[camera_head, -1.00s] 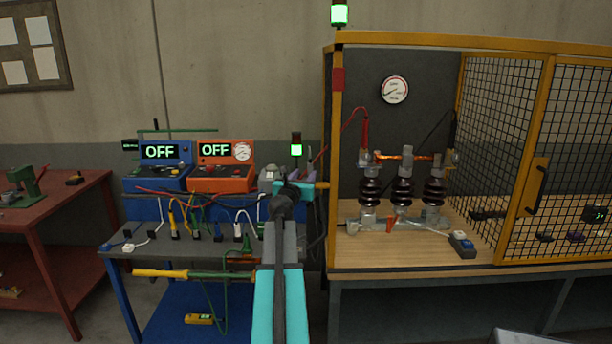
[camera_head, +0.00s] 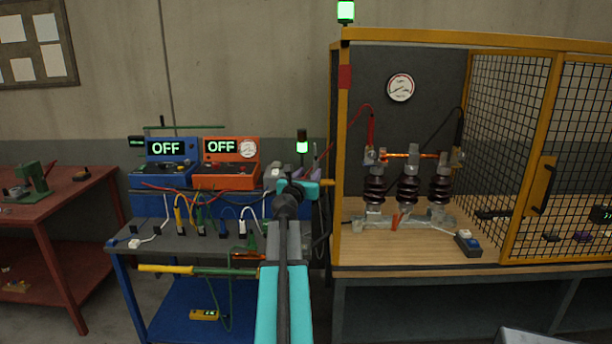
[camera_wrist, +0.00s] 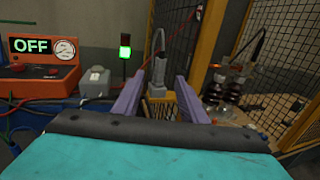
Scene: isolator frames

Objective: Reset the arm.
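My arm reaches forward from the bottom middle of the head view, between the bench and the cage. My gripper (camera_head: 312,173) is at its far end, small and partly hidden by the wrist. In the wrist view its two purple fingers (camera_wrist: 162,85) stand wide apart. A grey piece with a cable (camera_wrist: 158,72) shows between and beyond the fingers; no finger visibly touches it. Nothing appears held.
A blue unit (camera_head: 160,176) and an orange unit (camera_head: 228,178), both reading OFF, stand on the left bench. A yellow-framed mesh cage (camera_head: 545,130) with dark insulators (camera_head: 408,188) is at right. A red table (camera_head: 62,190) is far left. A signal lamp (camera_head: 302,147) glows green.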

